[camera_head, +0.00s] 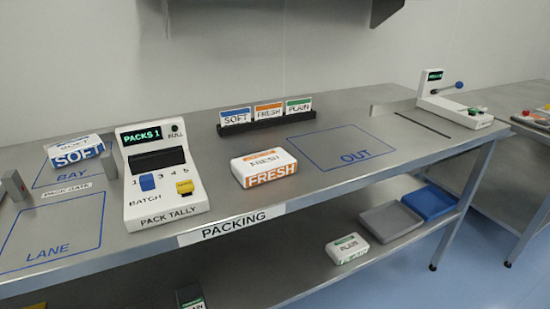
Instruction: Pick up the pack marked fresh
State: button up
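The pack marked FRESH (264,168), white with orange bands, lies flat on the steel packing table (225,217), close to its front edge. It sits between the pack tally machine and the blue OUT outline, apart from both. Nothing covers it. My gripper is not in the head camera view.
The white pack tally machine (165,205) stands left of the pack. A black rack (267,123) with SOFT, FRESH and PLAIN cards stands behind it. A SOFT pack (78,152) is in BAY. The OUT area (340,147) is empty. A PLAIN pack (347,249) lies on the lower shelf.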

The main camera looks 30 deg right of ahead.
aim_at(251, 171)
jog(key=l+u, duration=0.1)
jog(key=l, duration=0.55)
jog(key=l+u, duration=0.1)
jog(key=l, duration=0.5)
jog(key=l+u, duration=0.15)
jog(key=l, duration=0.5)
jog(key=l+u, duration=0.1)
jog(key=l, duration=0.55)
jog(key=k+l+u, duration=0.1)
jog(key=l, duration=0.5)
jog(key=k+l+u, duration=0.1)
jog(key=l, duration=0.5)
jog(key=i+l, duration=0.1)
jog(key=l, duration=0.3)
jog(key=i+l+u, duration=0.1)
jog(key=l, duration=0.3)
jog(key=i+l, duration=0.1)
jog(key=l, duration=0.3)
jog(key=u, duration=0.05)
